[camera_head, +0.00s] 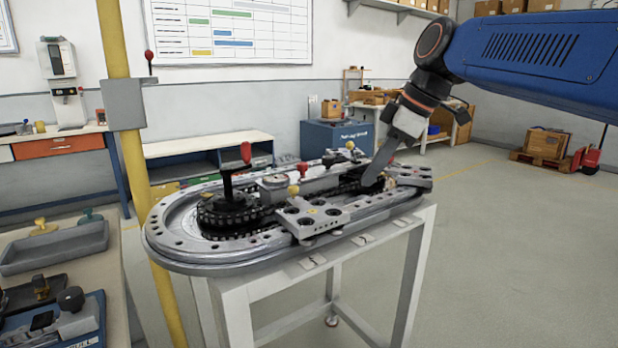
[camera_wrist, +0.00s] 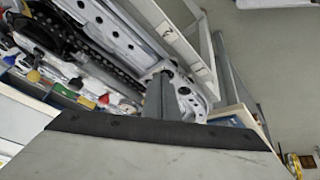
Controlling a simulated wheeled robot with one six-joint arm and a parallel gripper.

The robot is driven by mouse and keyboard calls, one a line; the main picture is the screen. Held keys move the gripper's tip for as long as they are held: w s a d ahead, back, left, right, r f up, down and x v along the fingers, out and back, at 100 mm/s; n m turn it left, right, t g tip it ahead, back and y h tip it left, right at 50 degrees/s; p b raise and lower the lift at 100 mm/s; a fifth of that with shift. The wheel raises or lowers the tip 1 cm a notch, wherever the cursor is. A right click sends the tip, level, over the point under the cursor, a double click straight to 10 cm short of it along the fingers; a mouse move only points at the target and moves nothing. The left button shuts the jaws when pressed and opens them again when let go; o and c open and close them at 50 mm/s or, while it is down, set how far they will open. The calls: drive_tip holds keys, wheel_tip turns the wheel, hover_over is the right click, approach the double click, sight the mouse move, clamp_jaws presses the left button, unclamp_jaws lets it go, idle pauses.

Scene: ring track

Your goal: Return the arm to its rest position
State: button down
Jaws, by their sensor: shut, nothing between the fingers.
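My blue arm (camera_head: 535,62) reaches in from the upper right in the head view. My gripper (camera_head: 374,176) points down at the right end of the oval ring track (camera_head: 165,238). Its tip is close over the track's chain and plates; I cannot tell whether it touches them. It also shows in the wrist view (camera_wrist: 160,92), where the fingers look shut and hold nothing. The track has a black toothed wheel (camera_head: 228,215) at its left end, with a red-knobbed lever (camera_head: 246,153) standing upright on it.
The track rests on a pale metal stand (camera_head: 290,290). A yellow post (camera_head: 132,170) stands close on its left. A side bench with a grey tray (camera_head: 50,250) is at the far left. A blue cabinet (camera_head: 335,138) stands behind.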

drive_tip(key=s+d+f+m+h, duration=0.1)
drive_tip(key=s+d+f+m, duration=0.4)
drive_tip(key=s+f, duration=0.2)
drive_tip(key=s+d+f+m+t+h, duration=0.1)
drive_tip(key=s+d+f+m, duration=0.4)
drive_tip(key=f, duration=0.6)
drive_tip(key=s+d+f+m+t+h, duration=0.1)
drive_tip(key=s+d+f+m, duration=0.3)
drive_tip(key=s+f, duration=0.5)
drive_tip(key=shift+s+d+f+m+h, duration=0.2)
drive_tip(key=shift+s+d+m+h, duration=0.25)
drive_tip(key=shift+d+h, duration=0.5)
drive_tip(key=shift+d, duration=0.1)
